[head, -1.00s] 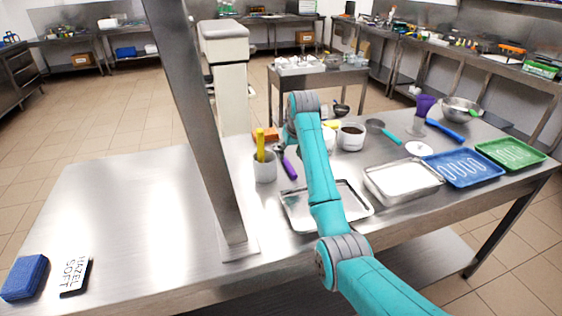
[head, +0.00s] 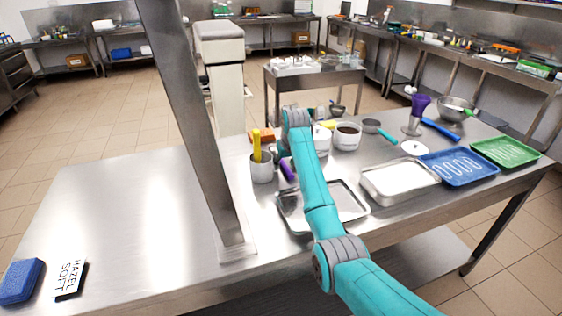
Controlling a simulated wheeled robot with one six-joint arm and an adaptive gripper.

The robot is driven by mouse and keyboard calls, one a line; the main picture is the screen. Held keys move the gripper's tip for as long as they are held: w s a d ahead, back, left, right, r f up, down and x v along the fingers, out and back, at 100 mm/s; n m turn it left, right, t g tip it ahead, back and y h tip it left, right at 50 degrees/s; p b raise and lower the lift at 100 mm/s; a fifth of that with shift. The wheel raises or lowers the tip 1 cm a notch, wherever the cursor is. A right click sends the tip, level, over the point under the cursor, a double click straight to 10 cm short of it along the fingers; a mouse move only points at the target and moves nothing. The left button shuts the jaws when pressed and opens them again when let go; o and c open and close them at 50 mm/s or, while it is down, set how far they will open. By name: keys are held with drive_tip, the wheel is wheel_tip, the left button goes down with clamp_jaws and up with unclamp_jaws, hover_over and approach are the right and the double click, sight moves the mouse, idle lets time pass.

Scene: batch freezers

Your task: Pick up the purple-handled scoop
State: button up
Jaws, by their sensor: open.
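The scoop's purple handle (head: 287,170) lies on the steel table, just right of a grey cup that holds a yellow-handled tool. Only part of the handle shows, and the scoop's head cannot be made out clearly. My arm (head: 316,185) reaches forward over the table, and its wrist end (head: 296,120) is above and beyond the purple handle. My gripper is hidden behind my own arm, so its distance to the handle cannot be told.
The grey cup (head: 262,172) stands close to the handle. A shallow steel tray (head: 290,222) lies under my arm. White tubs (head: 347,140), another steel tray (head: 400,195) and a blue tray (head: 490,181) are to the right. A post (head: 195,130) rises at left; the table's left part is mostly clear.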

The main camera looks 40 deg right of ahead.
drive_tip(key=shift+f, duration=0.15)
clamp_jaws()
idle(0.4)
